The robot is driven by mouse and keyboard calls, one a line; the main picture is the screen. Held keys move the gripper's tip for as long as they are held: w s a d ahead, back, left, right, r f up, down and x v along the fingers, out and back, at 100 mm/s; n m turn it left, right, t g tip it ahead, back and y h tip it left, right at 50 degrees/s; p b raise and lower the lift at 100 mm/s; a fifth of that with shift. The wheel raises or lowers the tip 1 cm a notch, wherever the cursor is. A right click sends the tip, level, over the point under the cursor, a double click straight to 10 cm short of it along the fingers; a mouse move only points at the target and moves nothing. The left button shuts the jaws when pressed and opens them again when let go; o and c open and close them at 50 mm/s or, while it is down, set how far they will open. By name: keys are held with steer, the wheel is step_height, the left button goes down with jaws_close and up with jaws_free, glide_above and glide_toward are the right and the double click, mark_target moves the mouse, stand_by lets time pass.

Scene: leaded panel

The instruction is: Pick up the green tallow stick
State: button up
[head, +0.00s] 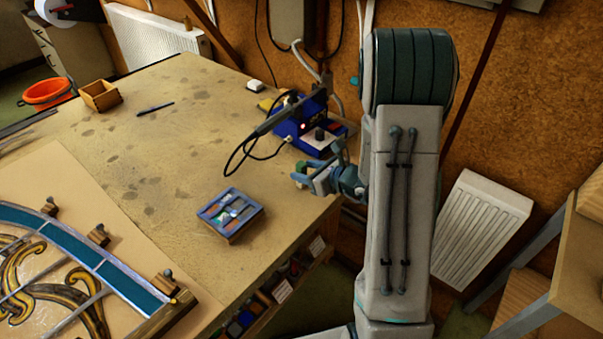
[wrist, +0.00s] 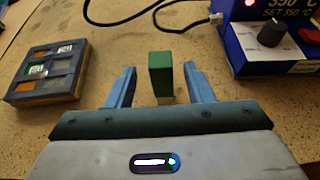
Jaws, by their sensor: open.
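My gripper is open. In the head view my gripper (head: 311,178) is low at the bench's right edge, and the small green stick (head: 301,167) shows at its fingers, partly hidden by them.
A blue soldering station (head: 306,132) stands just behind my gripper, its cable looping over the bench. A blue compartment tray (head: 230,212) lies to the left. The leaded panel (head: 70,262) is at the lower left. The bench middle (head: 160,150) is clear.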

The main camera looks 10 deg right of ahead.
mark_target(297, 164)
steer(key=shift+p+x, duration=0.55)
steer(key=shift+x, duration=1.5)
steer(key=shift+d+f, duration=0.1)
jaws_close()
steer(key=shift+r, duration=0.8)
step_height(297, 164, up, 2)
steer(key=shift+r+b, duration=0.1)
steer(key=shift+b, duration=0.35)
steer(key=s+d+r+b, duration=0.1)
steer(key=s+d+r, duration=0.1)
steer(key=d+r, duration=0.5)
steer(key=d, duration=0.4)
steer(key=shift+d, duration=0.25)
steer(key=c, duration=1)
jaws_free()
steer(key=shift+r, duration=0.1)
jaws_close()
